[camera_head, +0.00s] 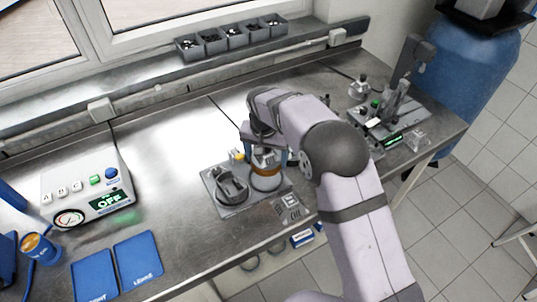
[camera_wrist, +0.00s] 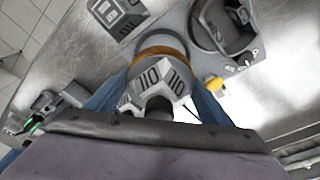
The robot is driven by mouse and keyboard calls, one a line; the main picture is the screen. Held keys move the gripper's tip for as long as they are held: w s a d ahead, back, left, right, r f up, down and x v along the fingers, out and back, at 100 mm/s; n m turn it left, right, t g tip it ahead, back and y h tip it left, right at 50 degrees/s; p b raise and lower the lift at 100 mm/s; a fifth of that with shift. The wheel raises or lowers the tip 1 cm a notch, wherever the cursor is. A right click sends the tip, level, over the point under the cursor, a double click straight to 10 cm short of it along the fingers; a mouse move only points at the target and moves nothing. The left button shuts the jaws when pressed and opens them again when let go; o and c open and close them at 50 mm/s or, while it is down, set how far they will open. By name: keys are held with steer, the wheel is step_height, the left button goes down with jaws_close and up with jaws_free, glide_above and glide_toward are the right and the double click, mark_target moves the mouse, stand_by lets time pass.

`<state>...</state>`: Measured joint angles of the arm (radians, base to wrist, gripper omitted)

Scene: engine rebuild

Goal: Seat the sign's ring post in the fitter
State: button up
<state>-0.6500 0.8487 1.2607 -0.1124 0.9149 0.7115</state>
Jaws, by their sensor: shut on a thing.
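My gripper (camera_head: 268,154) is over the grey fixture plate (camera_head: 238,209) on the bench. In the wrist view its blue fingers stand on both sides of a grey faceted piece (camera_wrist: 155,84) with dark engraved marks, and the gripper (camera_wrist: 157,88) is shut on it. An orange-brown ring (camera_wrist: 160,51) lies just beyond this piece, and also shows in the head view (camera_head: 266,181) at the plate. I cannot tell which part is the ring post and which the fitter, or how deep the piece sits. The contact with the ring is hidden.
A dark round holder (camera_head: 232,187) and a yellow knob (camera_head: 238,155) are on the plate beside the ring. A control box (camera_head: 87,188) and blue mats (camera_head: 139,258) lie left. Another fixture (camera_head: 390,112) stands right. The bench behind the plate is clear.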

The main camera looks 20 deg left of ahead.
mark_target(266, 167)
steer(key=shift+a, duration=0.2)
steer(key=shift+d+f, duration=0.1)
steer(key=shift+f+b, duration=1.65)
steer(key=shift+f, duration=0.6)
steer(key=shift+f+b, duration=0.45)
steer(key=shift+f, duration=0.35)
stand_by(1.1)
steer(key=o, duration=1.4)
steer(key=shift+s, duration=0.1)
steer(key=shift+r, duration=0.15)
